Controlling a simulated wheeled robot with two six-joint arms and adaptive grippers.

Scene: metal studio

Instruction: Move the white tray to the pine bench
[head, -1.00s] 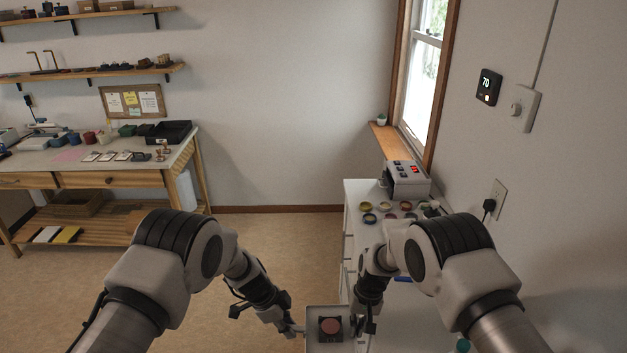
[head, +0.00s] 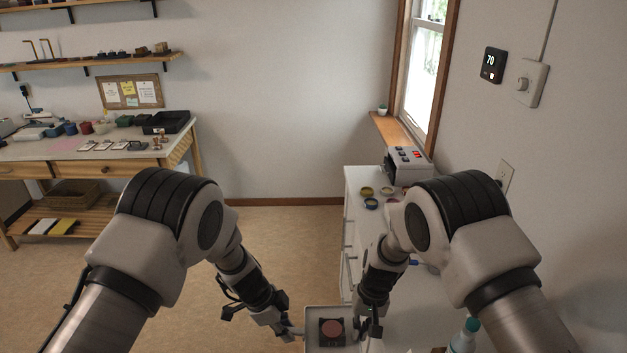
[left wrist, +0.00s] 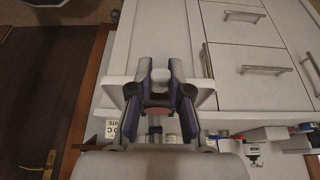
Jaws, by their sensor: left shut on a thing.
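The white tray (head: 311,343) is at the bottom centre of the head view and is partly cut off by the frame edge. A black square block with a reddish round top (head: 331,331) sits on it. My left gripper (head: 290,331) is at the tray's left edge and shut on it. The left wrist view shows its fingers (left wrist: 160,92) close up. My right gripper (head: 371,327) is by the tray's right edge; its fingertips are too small to read. The pine bench (head: 60,150), with a pale top and wooden legs, stands at the far left.
A white drawer cabinet (head: 351,215) stands right of centre, with a grey machine (head: 408,168) and several small round dishes on it. A bottle (head: 465,335) is at the lower right. The bench top holds boxes, cards and a black tray (head: 167,122). Open floor (head: 290,240) lies between.

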